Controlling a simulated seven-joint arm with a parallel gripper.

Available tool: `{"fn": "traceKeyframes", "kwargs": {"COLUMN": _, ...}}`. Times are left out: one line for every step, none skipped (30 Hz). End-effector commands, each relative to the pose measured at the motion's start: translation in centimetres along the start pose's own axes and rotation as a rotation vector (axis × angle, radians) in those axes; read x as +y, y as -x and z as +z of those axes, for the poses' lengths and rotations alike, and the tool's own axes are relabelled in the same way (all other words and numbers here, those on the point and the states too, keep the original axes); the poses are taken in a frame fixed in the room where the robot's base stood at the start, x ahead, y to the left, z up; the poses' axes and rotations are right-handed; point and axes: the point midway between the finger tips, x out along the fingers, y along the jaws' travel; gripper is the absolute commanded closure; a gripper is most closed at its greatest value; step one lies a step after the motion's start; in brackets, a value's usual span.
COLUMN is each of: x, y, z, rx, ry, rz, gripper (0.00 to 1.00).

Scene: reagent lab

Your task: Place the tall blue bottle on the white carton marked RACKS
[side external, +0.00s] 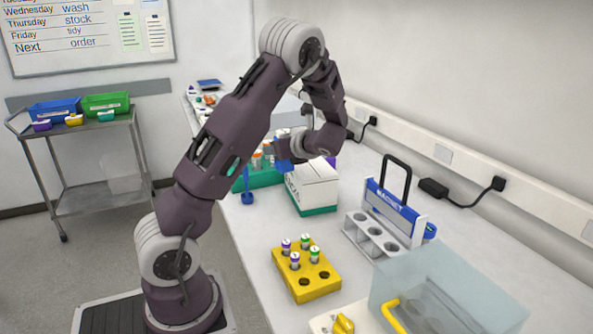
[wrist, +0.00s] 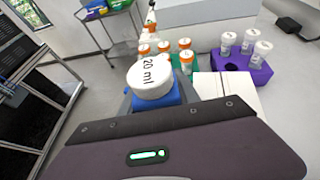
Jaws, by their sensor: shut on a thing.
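My gripper (side external: 294,149) is shut on the tall blue bottle (side external: 284,150), near the back of the bench. In the wrist view the bottle's white cap, marked 20 ml, (wrist: 152,78) faces the camera, with some blue body (wrist: 180,97) beside it. The white carton (side external: 314,186) has a green base and partly visible lettering on its front. In the side view the bottle is at the carton's upper left edge; I cannot tell whether they touch. The carton's white top also shows in the wrist view (wrist: 238,88). My wrist and the bottle hide part of the carton.
A green rack (side external: 262,178) with orange-capped tubes is left of the carton, and a purple rack (wrist: 246,70) with white-capped tubes stands beyond it. Nearer are a yellow rack (side external: 322,289), a magnet rack (side external: 372,236) and a clear bin (side external: 440,285).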

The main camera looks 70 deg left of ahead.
Motion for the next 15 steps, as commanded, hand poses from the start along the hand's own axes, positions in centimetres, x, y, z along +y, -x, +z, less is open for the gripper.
{"fn": "traceKeyframes", "kwargs": {"x": -2.2, "y": 0.2, "z": 1.5, "rx": -0.001, "ry": 0.004, "rz": -0.024, "gripper": 1.0}}
{"fn": "traceKeyframes", "kwargs": {"x": -3.5, "y": 0.3, "z": 2.4, "rx": -0.001, "ry": -0.002, "rz": -0.038, "gripper": 1.0}}
{"fn": "traceKeyframes", "kwargs": {"x": -5.0, "y": 0.6, "z": 3.6, "rx": -0.001, "ry": -0.011, "rz": -0.058, "gripper": 1.0}}
{"fn": "traceKeyframes", "kwargs": {"x": -6.0, "y": 0.8, "z": 4.5, "rx": -0.001, "ry": -0.017, "rz": -0.071, "gripper": 1.0}}
{"fn": "traceKeyframes", "kwargs": {"x": -7.0, "y": 0.9, "z": 5.3, "rx": -0.003, "ry": -0.022, "rz": -0.084, "gripper": 1.0}}
{"fn": "traceKeyframes", "kwargs": {"x": -8.0, "y": 1.2, "z": 6.3, "rx": -0.004, "ry": -0.03, "rz": -0.099, "gripper": 1.0}}
{"fn": "traceKeyframes", "kwargs": {"x": -8.6, "y": 1.4, "z": 7.0, "rx": -0.006, "ry": -0.036, "rz": -0.109, "gripper": 1.0}}
{"fn": "traceKeyframes", "kwargs": {"x": -9.1, "y": 1.6, "z": 7.5, "rx": -0.007, "ry": -0.041, "rz": -0.118, "gripper": 1.0}}
{"fn": "traceKeyframes", "kwargs": {"x": -9.6, "y": 1.7, "z": 8.0, "rx": -0.009, "ry": -0.048, "rz": -0.127, "gripper": 1.0}}
{"fn": "traceKeyframes", "kwargs": {"x": -9.9, "y": 1.8, "z": 8.1, "rx": -0.01, "ry": -0.051, "rz": -0.131, "gripper": 1.0}}
{"fn": "traceKeyframes", "kwargs": {"x": -10.1, "y": 1.7, "z": 8.0, "rx": -0.01, "ry": -0.055, "rz": -0.133, "gripper": 1.0}}
{"fn": "traceKeyframes", "kwargs": {"x": -10.2, "y": 1.4, "z": 7.3, "rx": -0.01, "ry": -0.061, "rz": -0.134, "gripper": 1.0}}
{"fn": "traceKeyframes", "kwargs": {"x": -10.2, "y": 1.1, "z": 6.6, "rx": -0.01, "ry": -0.063, "rz": -0.134, "gripper": 1.0}}
{"fn": "traceKeyframes", "kwargs": {"x": -10.2, "y": 0.8, "z": 5.9, "rx": -0.009, "ry": -0.065, "rz": -0.135, "gripper": 1.0}}
{"fn": "traceKeyframes", "kwargs": {"x": -10.2, "y": 0.4, "z": 5.0, "rx": -0.01, "ry": -0.065, "rz": -0.135, "gripper": 1.0}}
